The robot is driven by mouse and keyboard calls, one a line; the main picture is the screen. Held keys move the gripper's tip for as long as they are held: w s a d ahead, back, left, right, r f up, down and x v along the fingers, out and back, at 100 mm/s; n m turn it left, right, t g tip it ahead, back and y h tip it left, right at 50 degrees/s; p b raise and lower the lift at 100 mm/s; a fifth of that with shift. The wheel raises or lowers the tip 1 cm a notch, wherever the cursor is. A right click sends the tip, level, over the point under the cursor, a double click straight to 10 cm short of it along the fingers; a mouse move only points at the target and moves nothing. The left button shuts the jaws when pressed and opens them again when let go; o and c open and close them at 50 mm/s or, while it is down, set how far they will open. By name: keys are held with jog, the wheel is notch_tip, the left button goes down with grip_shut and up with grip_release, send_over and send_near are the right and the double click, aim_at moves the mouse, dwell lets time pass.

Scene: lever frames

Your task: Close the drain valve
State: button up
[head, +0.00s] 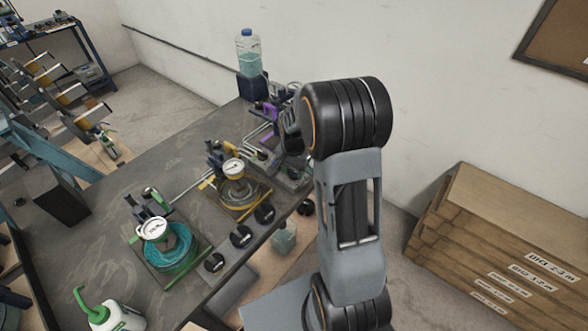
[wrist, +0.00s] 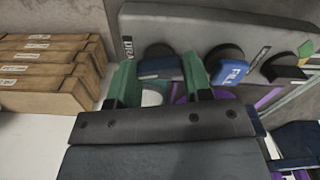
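The drain valve (wrist: 160,64) is a dark round knob with a blue-edged lever on a grey panel in the wrist view. A partly hidden label starting "DRA" (wrist: 127,48) is beside it. My gripper (wrist: 160,75) has two green fingers, set apart, one on each side of the drain lever. The lever fills most of the gap; I cannot tell whether the fingers press on it. In the head view my arm hides the gripper and this valve.
The fill valve (wrist: 231,64), with a blue "FILL" lever, is close right of my right finger. Another dark knob (wrist: 284,66) is farther right. Wooden boxes (wrist: 48,75) are at left. The workbench (head: 100,225) carries other hose fixtures and a bottle (head: 249,55).

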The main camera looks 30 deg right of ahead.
jog(key=shift+c, duration=1.4)
jog(key=shift+d, duration=0.15)
jog(key=shift+c, duration=0.5)
jog(key=shift+n+b, duration=0.65)
jog(key=shift+n, duration=1.35)
jog(key=n+b, duration=0.1)
jog(key=n, duration=0.2)
jog(key=shift+n, duration=0.3)
jog(key=n, duration=0.4)
jog(key=shift+b, duration=0.35)
jog(key=shift+n, duration=1.9)
